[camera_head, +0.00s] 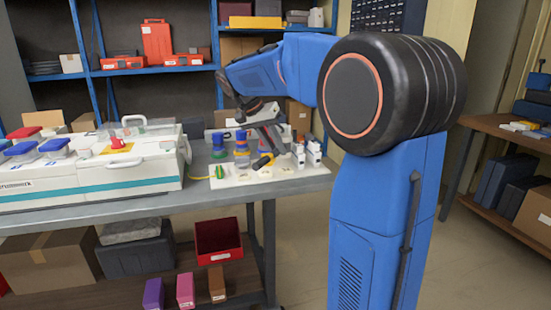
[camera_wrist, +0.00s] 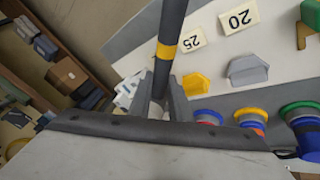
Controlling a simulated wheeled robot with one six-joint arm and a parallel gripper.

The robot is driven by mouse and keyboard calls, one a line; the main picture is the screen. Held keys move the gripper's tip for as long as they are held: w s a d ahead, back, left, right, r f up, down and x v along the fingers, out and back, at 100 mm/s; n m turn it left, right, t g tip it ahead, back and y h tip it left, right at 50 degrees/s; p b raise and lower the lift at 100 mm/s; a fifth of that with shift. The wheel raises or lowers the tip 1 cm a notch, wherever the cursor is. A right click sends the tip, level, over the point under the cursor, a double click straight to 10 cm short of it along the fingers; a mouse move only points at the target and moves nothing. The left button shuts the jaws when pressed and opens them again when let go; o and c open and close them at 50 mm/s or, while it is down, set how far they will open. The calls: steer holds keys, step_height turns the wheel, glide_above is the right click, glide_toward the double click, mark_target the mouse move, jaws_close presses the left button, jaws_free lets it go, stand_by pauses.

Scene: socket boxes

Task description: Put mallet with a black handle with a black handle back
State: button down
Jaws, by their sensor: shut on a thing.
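My gripper (camera_head: 268,138) is low over the white board on the workbench, in the head view. In the wrist view, my gripper (camera_wrist: 163,98) is shut on the dark handle of the mallet (camera_wrist: 172,22), which has a yellow band. The mallet's far end runs out of the wrist view at the top, so its head is not seen there. In the head view a small black and yellow part of the mallet (camera_head: 263,161) shows below my gripper. The white board (camera_wrist: 215,50) carries labels 20 and 25, with yellow and grey holders near them.
Stacks of coloured round pieces (camera_head: 242,145) stand at the back of the board. White blocks (camera_head: 313,153) stand at its right end. A large white case (camera_head: 130,165) fills the bench on the left. A green piece with a yellow cord (camera_head: 219,172) lies at the board's left.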

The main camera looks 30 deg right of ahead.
steer(key=shift+f, duration=1.7)
steer(key=shift+f, duration=0.1)
steer(key=c, duration=1.6)
jaws_free()
steer(key=shift+c, duration=0.2)
steer(key=v, duration=1.2)
